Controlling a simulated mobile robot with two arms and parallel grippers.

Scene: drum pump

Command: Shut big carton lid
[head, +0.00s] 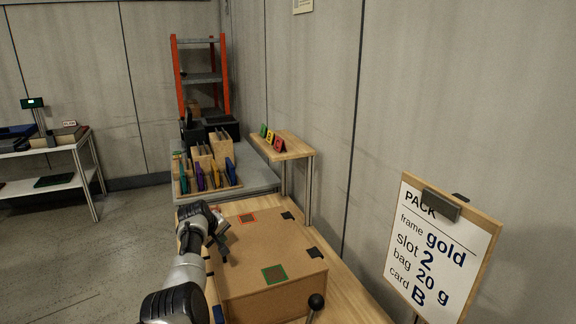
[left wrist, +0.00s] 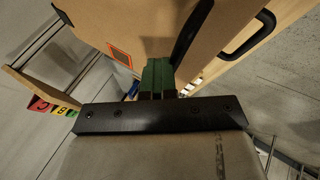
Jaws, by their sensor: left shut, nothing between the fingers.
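The big carton (head: 262,289) is a brown box on the wooden bench. Its lid (head: 255,240) looks flat across the top, with a green-bordered and a red-bordered marker square on it. I cannot tell whether it is fully down. My left gripper (head: 220,246) is at the left edge of the lid, close to it or touching. In the left wrist view the green fingertips (left wrist: 157,76) are together with nothing between them, beside brown carton board (left wrist: 150,25) with the red-bordered square. My right gripper does not show.
A black-knobbed lever (head: 316,301) stands at the carton's near right. Behind the carton are a wooden rack (head: 212,188) of coloured items and a small shelf (head: 295,148) with cards. A PACK sign (head: 440,245) stands at right. Floor at left is clear.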

